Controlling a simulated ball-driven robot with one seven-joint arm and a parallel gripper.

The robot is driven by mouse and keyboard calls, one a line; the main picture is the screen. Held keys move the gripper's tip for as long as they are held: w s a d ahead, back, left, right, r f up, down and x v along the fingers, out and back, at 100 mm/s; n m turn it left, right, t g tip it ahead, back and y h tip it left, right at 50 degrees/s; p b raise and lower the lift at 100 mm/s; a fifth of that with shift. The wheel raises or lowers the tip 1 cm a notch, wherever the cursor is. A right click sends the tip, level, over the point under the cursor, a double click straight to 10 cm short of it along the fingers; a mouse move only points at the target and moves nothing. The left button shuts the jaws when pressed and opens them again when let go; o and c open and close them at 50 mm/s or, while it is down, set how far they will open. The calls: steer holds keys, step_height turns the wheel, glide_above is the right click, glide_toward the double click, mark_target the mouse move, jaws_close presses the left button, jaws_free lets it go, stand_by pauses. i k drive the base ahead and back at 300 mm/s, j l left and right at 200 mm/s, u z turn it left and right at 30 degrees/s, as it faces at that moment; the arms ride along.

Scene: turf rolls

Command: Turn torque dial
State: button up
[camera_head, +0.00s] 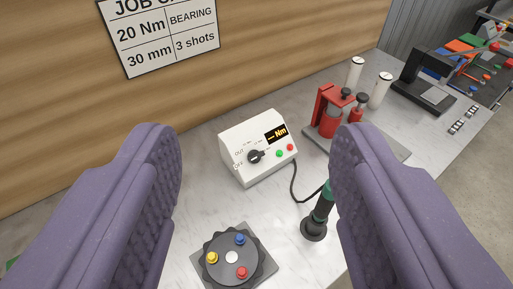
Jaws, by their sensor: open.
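The torque dial is a small black knob (256,156) on the front of a white control box (245,173). The box stands on the marbled bench against the wooden wall. Its display reads "-- Nm", and "OUT" and "OFF" are printed left of the knob. A green and a red button sit to the knob's right. The knob's exact pointer direction is too small to tell. My gripper (256,150) is open and empty. Its two purple padded fingers frame the box from left and right, apart from it, with the knob between them in the picture.
A black round fixture (232,257) with coloured knobs lies nearer, below the box. A green-handled black driver (318,212) stands near the right finger, its cable running to the box. A red press (329,110) stands behind right. A job card (165,35) hangs on the wall.

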mark_target(254, 156)
steer(key=i+l+z, duration=0.25)
steer(key=l, duration=0.25)
steer(key=i+l+z, duration=0.2)
steer(key=i+l, duration=0.2)
